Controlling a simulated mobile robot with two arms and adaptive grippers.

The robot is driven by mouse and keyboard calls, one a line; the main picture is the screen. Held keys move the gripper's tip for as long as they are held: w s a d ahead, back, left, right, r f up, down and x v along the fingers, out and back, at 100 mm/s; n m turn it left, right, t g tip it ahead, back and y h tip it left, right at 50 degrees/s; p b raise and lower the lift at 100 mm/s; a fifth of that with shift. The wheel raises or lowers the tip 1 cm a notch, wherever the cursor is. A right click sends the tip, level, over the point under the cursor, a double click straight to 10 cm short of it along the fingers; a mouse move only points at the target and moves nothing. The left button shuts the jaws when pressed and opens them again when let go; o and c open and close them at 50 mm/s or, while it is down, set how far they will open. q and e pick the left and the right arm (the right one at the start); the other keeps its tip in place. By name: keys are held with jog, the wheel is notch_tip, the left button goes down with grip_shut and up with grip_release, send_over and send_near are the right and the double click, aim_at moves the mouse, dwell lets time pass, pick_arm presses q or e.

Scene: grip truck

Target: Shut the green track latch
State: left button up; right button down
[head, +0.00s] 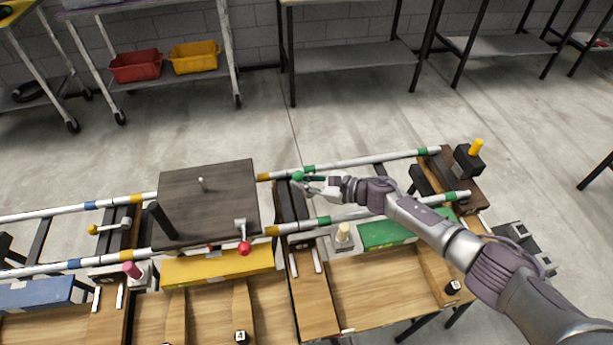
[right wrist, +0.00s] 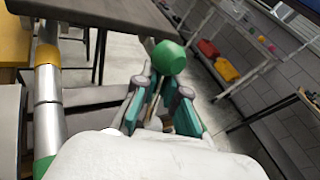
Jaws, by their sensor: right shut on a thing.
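The green track latch shows as a round green knob (head: 298,176) at the far rail, just right of the dark truck platform. My right gripper (head: 308,182) reaches it from the right. In the right wrist view the green knob (right wrist: 169,56) sits at the tips of my right gripper (right wrist: 162,88), whose fingers are shut on it. The rest of the latch is mostly hidden by the knob and fingers. My left gripper is not in view.
The dark truck platform (head: 208,200) with a red knob (head: 244,249) stands on the white rails left of my gripper. A yellow knob (head: 93,229) is farther left. A green block (head: 392,235) lies below my forearm. A black block with a yellow peg (head: 475,148) stands at the right end.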

jog(key=shift+a+r+n+h+p, duration=0.2)
jog(key=shift+a+n+h+p, duration=0.4)
jog(key=shift+a+h+p, duration=0.5)
jog(key=shift+s+a+f+h+p, duration=0.1)
jog(key=shift+f+h+p, duration=0.3)
jog(key=shift+h+p, duration=0.3)
jog(key=c, duration=1.3)
grip_release()
jog(key=shift+a+f, duration=0.1)
jog(key=shift+o, duration=0.7)
jog(key=shift+s+f, duration=0.1)
